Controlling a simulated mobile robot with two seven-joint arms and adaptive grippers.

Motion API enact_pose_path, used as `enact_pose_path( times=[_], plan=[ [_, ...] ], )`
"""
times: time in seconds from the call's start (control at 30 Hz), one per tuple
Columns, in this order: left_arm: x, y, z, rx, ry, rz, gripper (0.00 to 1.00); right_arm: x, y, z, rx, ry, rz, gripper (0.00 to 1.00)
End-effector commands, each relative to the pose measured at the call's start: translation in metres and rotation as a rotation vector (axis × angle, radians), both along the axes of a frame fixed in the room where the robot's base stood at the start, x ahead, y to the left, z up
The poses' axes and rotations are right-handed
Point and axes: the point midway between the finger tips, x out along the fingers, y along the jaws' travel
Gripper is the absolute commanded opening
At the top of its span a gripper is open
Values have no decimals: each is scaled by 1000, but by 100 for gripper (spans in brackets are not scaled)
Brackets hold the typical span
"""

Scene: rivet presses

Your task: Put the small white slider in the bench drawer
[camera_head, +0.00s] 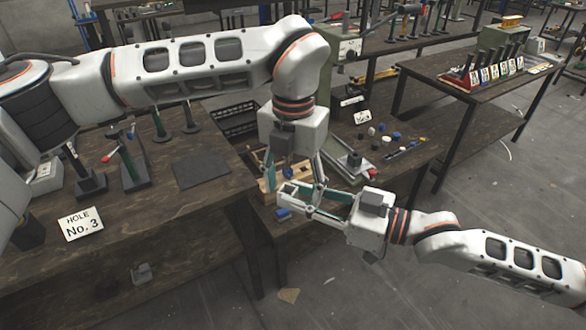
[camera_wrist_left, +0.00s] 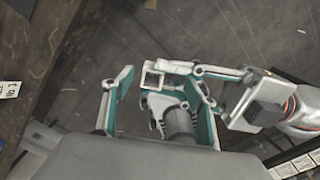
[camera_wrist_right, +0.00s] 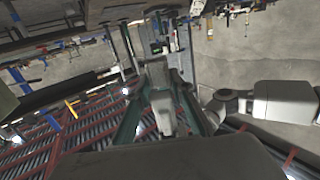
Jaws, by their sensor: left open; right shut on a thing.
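A small white piece, apparently the slider (camera_head: 287,189), is at the tips of my right gripper (camera_head: 304,201), which is shut on it. In the left wrist view the slider (camera_wrist_left: 152,80) looks like a small square frame; in the right wrist view a pale piece (camera_wrist_right: 162,112) lies between the right fingers. My left gripper (camera_head: 293,180) is open, pointing down, its fingers around the right gripper's tip area; whether they touch the slider cannot be told. A pale wooden box-like part (camera_head: 267,186), possibly the bench drawer, is partly hidden behind the left gripper.
A blue block (camera_head: 283,214) shows just below the right gripper's tips. The left bench holds a "HOLE No. 3" sign (camera_head: 82,224), a dark mat (camera_head: 201,169) and upright presses (camera_head: 131,165). Small knobs and a metal fixture (camera_head: 354,166) lie on the bench behind. Open floor lies at lower right.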

Motion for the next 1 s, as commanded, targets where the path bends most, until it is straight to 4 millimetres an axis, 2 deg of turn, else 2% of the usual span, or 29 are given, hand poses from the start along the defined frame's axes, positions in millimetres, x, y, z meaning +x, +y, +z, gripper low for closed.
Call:
enact_pose_path(
  times=[0.2,0.47,0.5,0.63,0.7,0.73,0.8,1.0],
  plan=[
    [0,0,-13,-1,0,-1,58,0,0,0,0,0,0,8],
    [0,0,-14,0,0,-1,58,0,0,0,0,0,0,8],
    [0,0,-14,0,0,-1,52,0,0,0,0,0,0,8],
    [0,0,-14,-1,0,-1,19,0,0,0,0,0,0,8],
    [0,0,-14,-1,0,-1,17,0,0,0,1,0,0,8],
    [0,0,-14,-1,0,-1,17,0,0,0,1,0,0,25],
    [0,0,-14,-1,0,-1,17,0,0,0,1,0,0,42],
    [0,0,-14,-1,0,-1,17,0,0,0,0,0,0,42]
  ],
)
